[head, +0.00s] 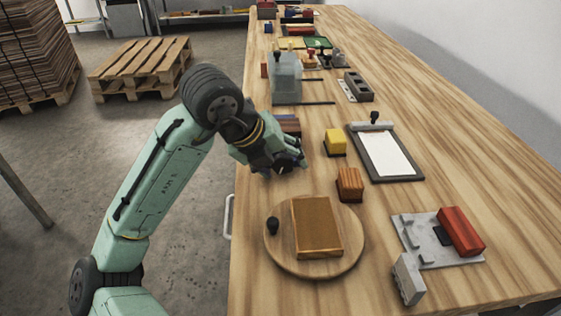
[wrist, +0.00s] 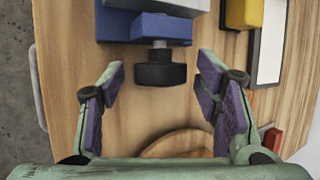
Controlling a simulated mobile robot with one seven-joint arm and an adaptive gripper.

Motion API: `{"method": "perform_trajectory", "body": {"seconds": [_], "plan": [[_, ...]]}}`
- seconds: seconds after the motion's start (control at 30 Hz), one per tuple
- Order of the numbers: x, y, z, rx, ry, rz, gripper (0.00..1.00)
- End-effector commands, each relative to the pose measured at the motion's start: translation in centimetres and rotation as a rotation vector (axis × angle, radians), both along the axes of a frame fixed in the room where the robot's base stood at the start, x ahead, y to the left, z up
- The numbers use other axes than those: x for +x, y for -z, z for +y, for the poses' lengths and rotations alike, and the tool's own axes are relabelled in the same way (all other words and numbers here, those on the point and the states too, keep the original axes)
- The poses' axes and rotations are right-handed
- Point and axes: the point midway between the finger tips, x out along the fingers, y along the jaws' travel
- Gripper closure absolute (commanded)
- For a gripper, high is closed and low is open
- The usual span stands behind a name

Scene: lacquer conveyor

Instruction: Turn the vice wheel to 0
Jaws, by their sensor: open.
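The vice is blue with a grey top (wrist: 155,28) and stands at the top of the wrist view. Its black wheel (wrist: 160,70) sits on a short grey shaft facing my gripper. No number or mark on the wheel is readable. My gripper (wrist: 160,92) is open, with one purple-padded finger to the left of the wheel and one to the right. Both fingers are apart from the wheel, with clear gaps. In the head view my gripper (head: 290,168) is over the table's left edge and hides the wheel; part of the vice (head: 289,124) shows behind it.
A round wooden board (head: 275,255) with a wooden block and black knob lies in front. A small wooden block (head: 350,184), yellow block (head: 335,142) and framed white panel (head: 383,153) stand to the right. A grey plate (head: 408,229) with a red block is front right.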

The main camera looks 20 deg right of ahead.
Motion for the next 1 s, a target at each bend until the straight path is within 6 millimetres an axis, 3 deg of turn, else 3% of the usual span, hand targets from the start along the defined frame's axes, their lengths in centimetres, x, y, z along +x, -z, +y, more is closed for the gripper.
{"method": "perform_trajectory", "body": {"seconds": [0.17, 0.7, 1.0], "plan": [[-0.2, -0.9, 0.5, 0.0, -0.001, -0.002, 0.42], [-2.7, -9.1, 5.5, 0.0, 0.0, -0.001, 0.42], [-3.1, -9.9, 6.1, 0.0, 0.0, 0.0, 0.42]]}}
